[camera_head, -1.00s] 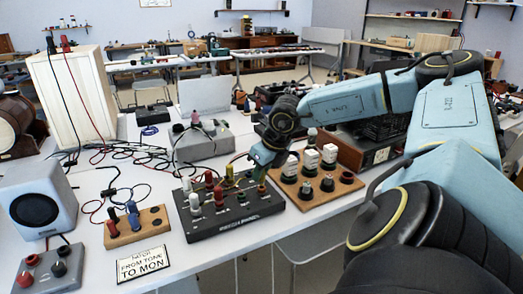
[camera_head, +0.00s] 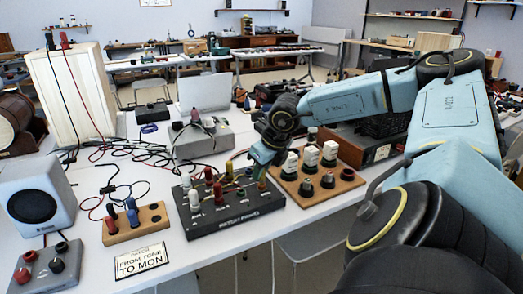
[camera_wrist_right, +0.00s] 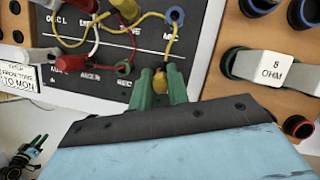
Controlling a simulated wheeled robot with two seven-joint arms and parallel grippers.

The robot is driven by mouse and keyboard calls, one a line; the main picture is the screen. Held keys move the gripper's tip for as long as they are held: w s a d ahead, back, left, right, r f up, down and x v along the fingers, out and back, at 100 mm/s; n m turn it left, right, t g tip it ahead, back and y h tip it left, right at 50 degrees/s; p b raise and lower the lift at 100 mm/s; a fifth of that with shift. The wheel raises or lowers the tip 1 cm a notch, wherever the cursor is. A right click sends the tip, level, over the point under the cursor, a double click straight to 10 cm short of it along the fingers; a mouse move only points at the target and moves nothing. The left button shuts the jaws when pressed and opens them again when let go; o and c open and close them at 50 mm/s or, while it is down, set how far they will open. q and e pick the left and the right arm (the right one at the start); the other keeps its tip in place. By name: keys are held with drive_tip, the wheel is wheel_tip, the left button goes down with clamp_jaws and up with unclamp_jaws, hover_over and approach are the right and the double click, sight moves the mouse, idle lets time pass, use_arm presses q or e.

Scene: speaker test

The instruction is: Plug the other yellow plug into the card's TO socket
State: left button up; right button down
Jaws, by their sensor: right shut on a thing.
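The black patch panel (camera_head: 240,220) stands on the table in front of me, with red, white and yellow plugs in it. My right gripper (camera_wrist_right: 161,88) is over the panel's right end, its green fingers shut on a yellow plug (camera_wrist_right: 160,80). It also shows in the head view (camera_head: 264,172). Whether the plug's tip is in a socket is hidden by the gripper. Another yellow plug (camera_head: 229,169) stands upright in the panel. The card (camera_head: 141,262) reads FROM TONE TO MON. The left gripper is out of view.
A wooden block (camera_head: 318,190) with white-capped plugs stands close to the panel's right. A wooden block with blue and red plugs (camera_head: 135,225) and a grey speaker (camera_head: 35,205) are to the left. Loose cables (camera_head: 125,152) lie behind. Yellow and red leads (camera_wrist_right: 100,45) cross the panel.

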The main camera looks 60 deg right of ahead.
drive_tip(key=shift+f+b, duration=0.35)
drive_tip(key=shift+f, duration=0.2)
drive_tip(key=c, duration=1.3)
unclamp_jaws()
drive_tip(key=shift+r, duration=0.2)
drive_tip(key=shift+r+p, duration=2.25)
drive_tip(key=shift+r, duration=1.4)
